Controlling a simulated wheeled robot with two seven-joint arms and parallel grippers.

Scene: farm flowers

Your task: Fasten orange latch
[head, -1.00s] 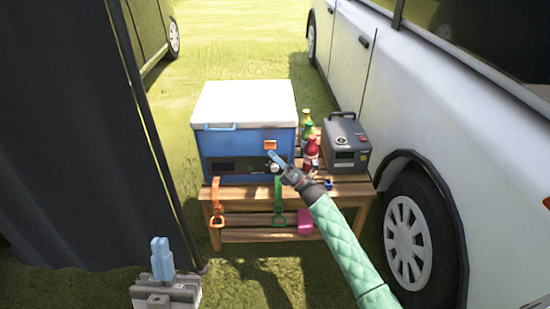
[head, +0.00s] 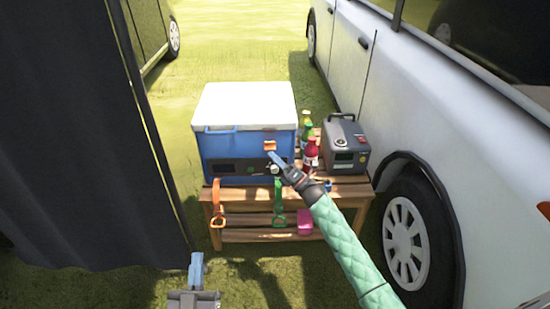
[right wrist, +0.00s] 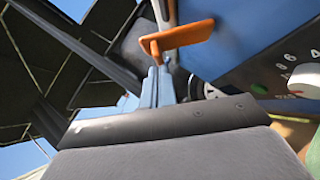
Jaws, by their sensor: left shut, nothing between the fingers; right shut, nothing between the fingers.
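The orange latch (head: 270,146) is on the upper right of the front of a blue cooler (head: 220,144) with a white lid (head: 245,104). In the right wrist view, the orange latch (right wrist: 185,38) juts out across the blue fingers, close to their tips. My right gripper (head: 273,156) is shut and empty just below the latch. It also shows in the right wrist view (right wrist: 158,72), where its tips look at or very near the latch; contact is unclear. My left gripper (head: 197,258) is shut and empty at the lower left, well away from the cooler.
The cooler stands on a wooden slatted table (head: 340,191). Bottles (head: 311,153) and a grey power box (head: 345,145) stand to its right. Orange (head: 217,200) and green (head: 279,200) straps hang in front. A white van (head: 440,130) borders the right, a dark curtain (head: 80,150) the left.

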